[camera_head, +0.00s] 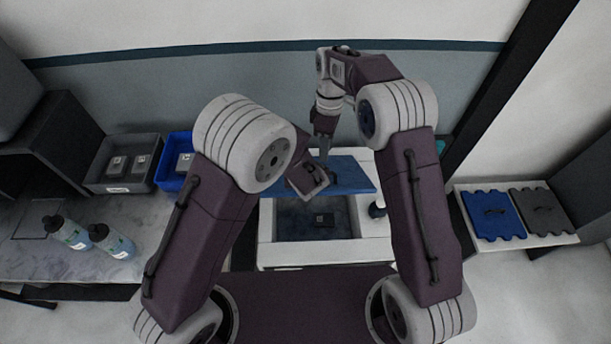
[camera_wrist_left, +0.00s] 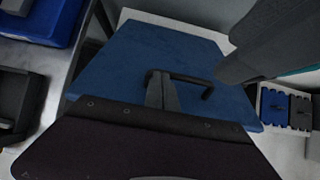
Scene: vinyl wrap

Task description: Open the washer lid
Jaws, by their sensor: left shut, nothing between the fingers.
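The washer is a white box (camera_head: 375,250) in the middle of the head view. Its blue lid (camera_head: 355,172) stands raised over the rear part, and the dark blue interior (camera_head: 290,220) shows in front of it. In the left wrist view the lid (camera_wrist_left: 150,50) fills the middle, with a dark bar handle (camera_wrist_left: 190,78). My left gripper (camera_wrist_left: 161,92) is shut and empty, close to the handle; contact is unclear. My right gripper (camera_head: 325,148) points down above the lid; its jaw opening cannot be made out.
A small dark block (camera_head: 323,220) lies inside the washer. At left, a counter holds two bottles (camera_head: 75,238), a grey bin (camera_head: 122,165) and a blue bin (camera_head: 172,180). At right, a blue panel (camera_head: 490,215) and a grey panel (camera_head: 540,208) lie on a white stand.

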